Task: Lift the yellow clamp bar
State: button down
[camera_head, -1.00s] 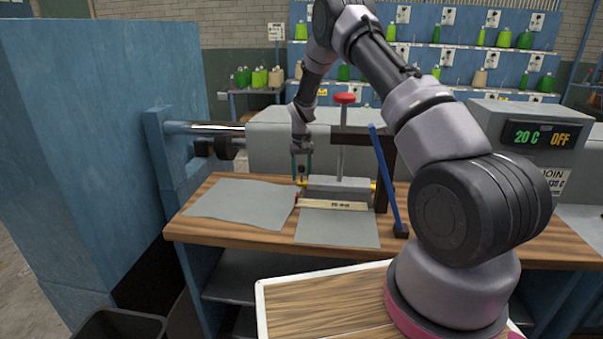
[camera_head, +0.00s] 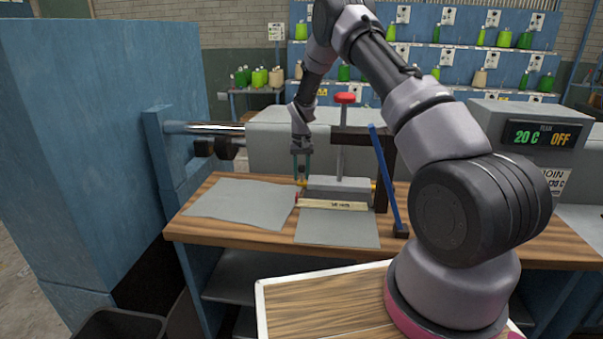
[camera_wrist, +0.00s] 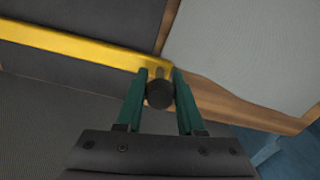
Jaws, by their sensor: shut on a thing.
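The yellow clamp bar (camera_wrist: 90,47) runs from the upper left to the middle of the wrist view, with a dark round knob (camera_wrist: 159,93) at its near end. My gripper (camera_wrist: 159,80) has its two green fingers on either side of the knob, shut on it. In the head view my gripper (camera_head: 302,177) points down at the left end of the bar on the workbench. There only the bar's yellow ends show, the right one (camera_head: 373,186) beside the grey press block (camera_head: 338,184), which hides the middle.
Two grey sheets, left (camera_head: 238,204) and front (camera_head: 337,230), lie on the wooden bench (camera_head: 225,238). A labelled pale strip (camera_head: 333,204) crosses the front sheet. A red-topped post (camera_head: 345,98) and a blue lever (camera_head: 388,180) stand close by. A display (camera_head: 541,138) reads 20 C, OFF.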

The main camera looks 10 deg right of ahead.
jog(key=shift+r, duration=0.1)
dwell(0.6)
jog(key=s+d+r+t+y, duration=0.1)
jog(key=d+r+y, duration=0.25)
jog(key=r, duration=0.55)
jog(key=s+d+r+t+y, duration=0.1)
jog(key=s+d+r+y, duration=0.15)
jog(key=d+r, duration=0.4)
jog(key=s+d+r+t+y, duration=0.2)
jog(key=s+d+r+y, duration=0.2)
jog(key=d+r+y, duration=0.3)
jog(key=shift+s+d+r+y, duration=0.25)
jog(key=shift+d+r, duration=2.1)
jog(key=shift+d, duration=1.35)
jog(key=c, duration=0.5)
grip_release()
jog(key=shift+d, duration=0.1)
